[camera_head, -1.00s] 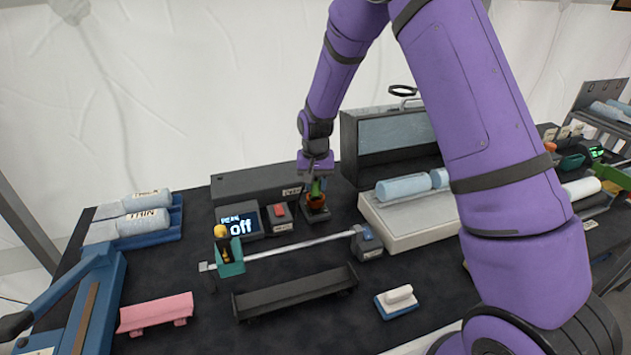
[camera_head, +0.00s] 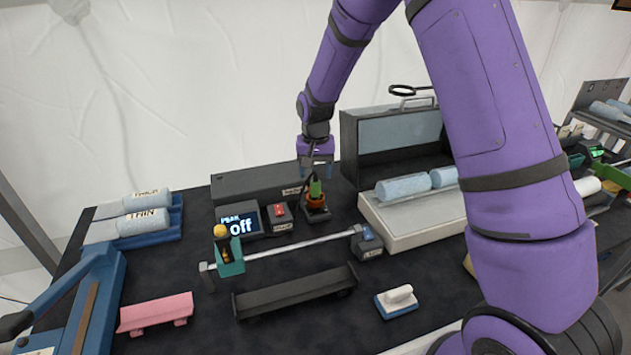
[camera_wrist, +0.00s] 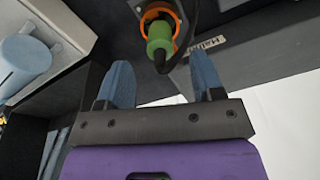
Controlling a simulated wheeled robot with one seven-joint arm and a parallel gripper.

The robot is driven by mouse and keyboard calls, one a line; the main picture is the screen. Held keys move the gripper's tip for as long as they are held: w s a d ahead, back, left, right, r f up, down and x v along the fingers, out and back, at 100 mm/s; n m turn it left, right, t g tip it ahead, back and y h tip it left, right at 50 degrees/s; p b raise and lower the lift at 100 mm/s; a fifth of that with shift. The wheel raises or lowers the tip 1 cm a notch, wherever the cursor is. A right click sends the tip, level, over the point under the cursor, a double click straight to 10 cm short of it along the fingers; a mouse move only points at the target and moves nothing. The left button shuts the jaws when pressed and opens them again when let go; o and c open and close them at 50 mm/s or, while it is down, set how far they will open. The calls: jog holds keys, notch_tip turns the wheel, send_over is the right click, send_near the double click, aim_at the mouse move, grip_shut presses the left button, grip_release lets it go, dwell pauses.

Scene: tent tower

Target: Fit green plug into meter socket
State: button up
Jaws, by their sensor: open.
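The green plug (camera_head: 315,188) stands upright in the orange-ringed holder on a small dark base (camera_head: 316,212). In the wrist view the green plug (camera_wrist: 159,38) sits inside the orange ring (camera_wrist: 176,20), with a black cable at its end. I cannot tell whether this ring is the meter socket. My gripper (camera_head: 316,170) is just above the plug. In the wrist view its two blue fingers (camera_wrist: 163,80) are apart, with nothing between them, and the plug lies beyond the fingertips.
A small box with a red switch (camera_head: 280,215) stands left of the holder. A rail with a teal slider (camera_head: 229,258) runs in front. An open grey case (camera_head: 395,140) with pale blue rolls is close on the right. A long dark box (camera_head: 255,183) lies behind.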

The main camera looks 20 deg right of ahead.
notch_tip(320, 180, up, 6)
dwell(0.6)
jog(key=shift+r, duration=0.15)
jog(key=s+d+r+n+t, duration=0.2)
jog(key=s+d+r+t, duration=0.15)
jog(key=s+r, duration=1.3)
jog(key=s+d+r+t, duration=0.1)
jog(key=s+r, duration=0.1)
jog(key=s, duration=0.7)
jog(key=s+d+r+n, duration=0.1)
jog(key=s+d+r, duration=0.1)
jog(key=s, duration=0.8)
jog(key=shift+s+d+r+n+t, duration=0.2)
jog(key=shift+s+r+n+t, duration=0.15)
jog(key=shift+r, duration=0.15)
